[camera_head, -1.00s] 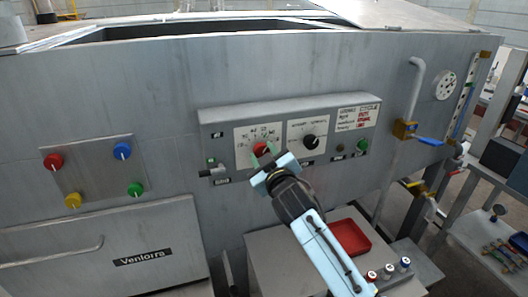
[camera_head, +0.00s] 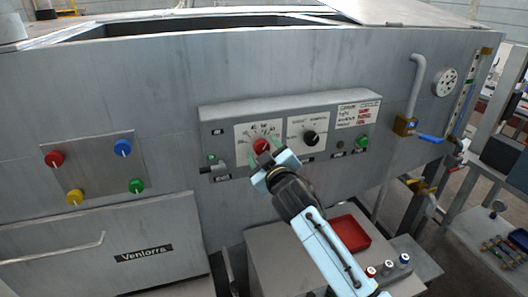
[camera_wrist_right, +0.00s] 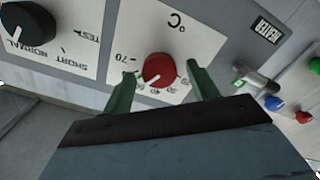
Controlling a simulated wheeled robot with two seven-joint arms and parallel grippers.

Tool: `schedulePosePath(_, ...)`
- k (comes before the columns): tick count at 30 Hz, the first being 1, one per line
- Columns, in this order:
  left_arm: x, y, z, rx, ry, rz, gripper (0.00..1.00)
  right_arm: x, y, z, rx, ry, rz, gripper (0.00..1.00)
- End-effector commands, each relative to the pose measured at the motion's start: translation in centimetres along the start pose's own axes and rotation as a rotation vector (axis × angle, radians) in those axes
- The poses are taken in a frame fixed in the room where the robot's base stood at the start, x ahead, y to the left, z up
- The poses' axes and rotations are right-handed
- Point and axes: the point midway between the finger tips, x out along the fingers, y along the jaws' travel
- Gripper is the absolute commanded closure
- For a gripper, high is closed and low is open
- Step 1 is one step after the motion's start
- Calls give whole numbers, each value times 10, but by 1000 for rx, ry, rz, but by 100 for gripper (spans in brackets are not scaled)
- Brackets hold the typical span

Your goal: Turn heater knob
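The heater knob (camera_head: 261,145) is a red round knob on a white °C dial plate on the grey control panel. It also shows in the right wrist view (camera_wrist_right: 158,68), with a white pointer mark on its face. My right gripper (camera_head: 262,153) is at the dial, just in front of the knob's lower side. In the right wrist view its two green fingers (camera_wrist_right: 161,80) stand on either side of the knob, with a gap on each side. It is open and holds nothing. My left gripper is in neither view.
A black selector knob (camera_head: 310,138) is right of the dial. A small lever switch (camera_head: 213,168) is to the left, a green button (camera_head: 362,142) to the right. A red tray (camera_head: 348,233) sits on a grey box below. Coloured buttons (camera_head: 123,148) are on the left panel.

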Motion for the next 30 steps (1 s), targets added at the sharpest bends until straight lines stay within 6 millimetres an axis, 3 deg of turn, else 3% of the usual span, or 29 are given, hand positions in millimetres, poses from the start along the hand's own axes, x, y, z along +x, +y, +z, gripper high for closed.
schedulePosePath(11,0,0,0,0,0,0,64,-8,0,1,1,-1,0,41)
schedulePosePath(30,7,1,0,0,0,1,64,-109,-1,1,0,0,-1,41)
